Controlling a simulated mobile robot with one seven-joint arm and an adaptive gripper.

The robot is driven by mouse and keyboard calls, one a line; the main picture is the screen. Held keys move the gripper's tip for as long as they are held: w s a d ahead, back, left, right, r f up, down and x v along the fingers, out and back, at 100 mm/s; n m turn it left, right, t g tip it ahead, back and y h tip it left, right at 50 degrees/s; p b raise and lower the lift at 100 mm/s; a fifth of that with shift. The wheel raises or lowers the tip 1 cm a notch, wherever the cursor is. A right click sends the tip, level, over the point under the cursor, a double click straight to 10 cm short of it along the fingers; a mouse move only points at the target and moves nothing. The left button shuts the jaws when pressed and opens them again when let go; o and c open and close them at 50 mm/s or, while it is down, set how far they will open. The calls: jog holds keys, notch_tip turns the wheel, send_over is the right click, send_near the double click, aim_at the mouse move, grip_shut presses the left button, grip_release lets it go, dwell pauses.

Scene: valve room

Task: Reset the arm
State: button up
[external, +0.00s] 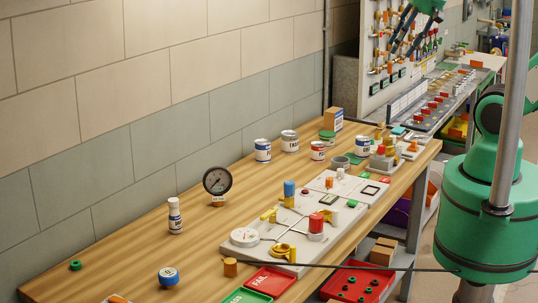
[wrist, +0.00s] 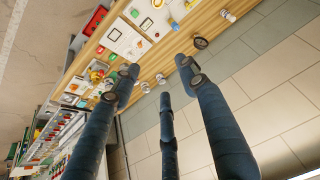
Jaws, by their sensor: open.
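My gripper (external: 400,38) shows at the top right of the external view. Its dark fingers hang below a green wrist, high up and in front of the pegboard in the picture. In the wrist view my gripper (wrist: 160,80) has its dark blue fingers spread apart, with nothing between them. It is open and empty, and no finger appears to touch anything. The wooden bench (external: 130,280) lies below and to the left of it; the bench edge also shows in the wrist view (wrist: 97,38). Part of my arm is cut off by the frame.
A pegboard (external: 372,85) rises behind the second bench. A grey pole (external: 512,110) crosses the right side. The tiled wall borders the bench.

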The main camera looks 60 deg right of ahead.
jog(key=shift+s+f, duration=0.15)
jog(key=shift+s, duration=0.15)
notch_tip(320, 180, down, 16)
jog(key=b, duration=1.5)
jog(key=shift+r+b, duration=0.2)
jog(key=shift+b, duration=0.1)
